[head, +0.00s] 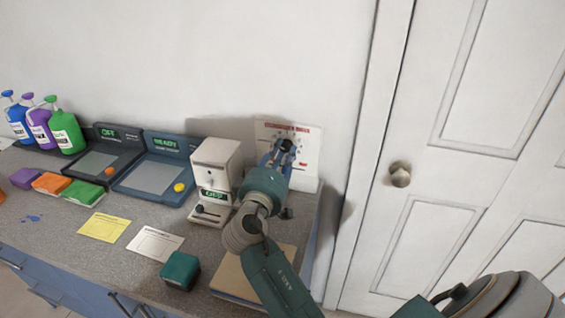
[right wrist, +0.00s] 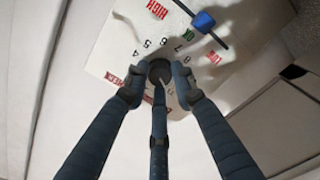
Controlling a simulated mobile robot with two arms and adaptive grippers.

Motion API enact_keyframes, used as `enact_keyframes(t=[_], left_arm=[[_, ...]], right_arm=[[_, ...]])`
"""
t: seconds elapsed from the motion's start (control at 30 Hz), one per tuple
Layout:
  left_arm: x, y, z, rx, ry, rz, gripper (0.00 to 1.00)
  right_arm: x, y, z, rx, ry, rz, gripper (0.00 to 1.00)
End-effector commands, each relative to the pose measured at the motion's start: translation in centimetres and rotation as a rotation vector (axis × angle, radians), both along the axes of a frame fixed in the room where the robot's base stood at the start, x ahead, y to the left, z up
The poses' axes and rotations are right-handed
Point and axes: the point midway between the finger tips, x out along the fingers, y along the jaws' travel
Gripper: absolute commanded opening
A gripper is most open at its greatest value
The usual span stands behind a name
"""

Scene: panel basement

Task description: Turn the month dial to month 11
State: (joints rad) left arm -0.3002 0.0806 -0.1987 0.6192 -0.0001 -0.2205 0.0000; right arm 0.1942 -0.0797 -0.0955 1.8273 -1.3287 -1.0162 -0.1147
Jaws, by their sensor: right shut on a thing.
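The month dial (right wrist: 160,72) is a dark round knob on a white panel (right wrist: 100,62) printed with black numbers and red and green words. In the head view the panel (head: 305,140) stands upright at the right end of the counter, partly covered by my right gripper (head: 284,146). In the right wrist view my right gripper (right wrist: 158,82) has its dark blue fingers closed around the dial. Numbers 4 to 8 show beside the dial; others are hidden by the fingers. I cannot read which month the dial points to. My left gripper is not in view.
A blue-tipped lever (right wrist: 204,22) sits on the panel near the dial. A cream dispenser (head: 216,170) stands left of my right gripper. Dark scales (head: 160,175), pump bottles (head: 66,132), coloured blocks (head: 82,194) and cards line the counter. A white door (head: 465,140) is at the right.

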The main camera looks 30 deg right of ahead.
Motion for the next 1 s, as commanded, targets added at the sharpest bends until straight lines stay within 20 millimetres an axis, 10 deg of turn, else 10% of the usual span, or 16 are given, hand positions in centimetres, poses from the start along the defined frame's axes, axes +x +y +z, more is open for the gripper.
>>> enact_keyframes(t=[0.7,0.73,0.8,1.0], left_arm=[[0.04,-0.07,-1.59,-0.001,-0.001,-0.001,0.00],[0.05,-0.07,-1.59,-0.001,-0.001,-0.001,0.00],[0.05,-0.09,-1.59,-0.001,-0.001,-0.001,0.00],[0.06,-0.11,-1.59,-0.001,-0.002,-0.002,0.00]], right_arm=[[-0.02,0.04,-0.13,0.064,-0.069,0.000,0.00],[-0.02,0.04,-0.13,0.064,-0.069,0.000,0.29],[-0.02,0.04,-0.13,0.063,-0.069,0.000,0.43],[-0.01,0.03,-0.06,0.062,-0.069,0.000,0.45]])
